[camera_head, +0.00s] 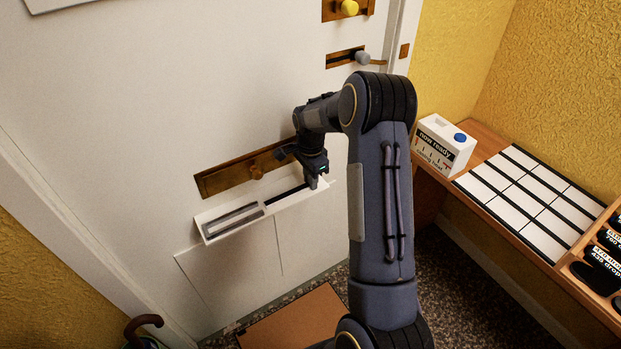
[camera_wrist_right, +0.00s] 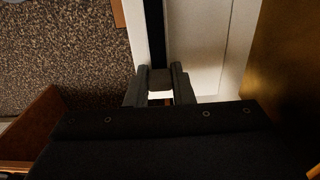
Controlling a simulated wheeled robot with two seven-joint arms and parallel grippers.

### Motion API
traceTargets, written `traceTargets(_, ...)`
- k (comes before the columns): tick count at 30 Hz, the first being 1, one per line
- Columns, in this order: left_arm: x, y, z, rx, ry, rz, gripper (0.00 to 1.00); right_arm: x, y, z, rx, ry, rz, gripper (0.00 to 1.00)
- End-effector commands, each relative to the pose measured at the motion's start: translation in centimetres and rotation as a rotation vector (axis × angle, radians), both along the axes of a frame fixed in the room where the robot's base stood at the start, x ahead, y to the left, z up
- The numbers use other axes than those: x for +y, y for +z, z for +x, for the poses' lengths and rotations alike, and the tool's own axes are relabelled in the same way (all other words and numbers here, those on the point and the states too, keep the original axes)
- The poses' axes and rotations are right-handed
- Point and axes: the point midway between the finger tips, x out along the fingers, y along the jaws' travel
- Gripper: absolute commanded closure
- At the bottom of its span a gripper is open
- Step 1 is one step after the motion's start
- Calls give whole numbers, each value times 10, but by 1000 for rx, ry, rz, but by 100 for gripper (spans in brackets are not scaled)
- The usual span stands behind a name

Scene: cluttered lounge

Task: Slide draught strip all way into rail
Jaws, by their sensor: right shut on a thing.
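A white rail (camera_head: 205,231) is mounted low on the white door, with a long slot along it. A dark draught strip (camera_head: 285,197) lies along the slot, running from the rail's middle towards my gripper. In the right wrist view the strip is a black band (camera_wrist_right: 154,35) beside a white edge. My right gripper (camera_head: 315,183) is at the rail's right end, shut on the strip's near end; its fingers (camera_wrist_right: 160,84) stand close together around a small grey piece. The fingers hide part of the strip's end. My left gripper is not in view.
A brass plate (camera_head: 220,181) with a knob sits just above the rail. A wooden shelf at right holds a white box with a blue button (camera_head: 447,146) and white panels (camera_head: 525,190). A brown mat (camera_head: 295,322) lies on the speckled floor.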

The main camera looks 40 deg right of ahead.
Motion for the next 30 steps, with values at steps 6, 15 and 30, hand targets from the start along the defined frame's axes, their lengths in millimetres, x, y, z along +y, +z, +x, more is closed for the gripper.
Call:
traceTargets(6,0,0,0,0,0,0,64,0,0,0,0,0,1,100)
traceTargets(15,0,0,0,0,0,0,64,5,0,1,0,1,1,100)
traceTargets(30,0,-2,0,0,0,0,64,20,0,2,0,1,1,100)
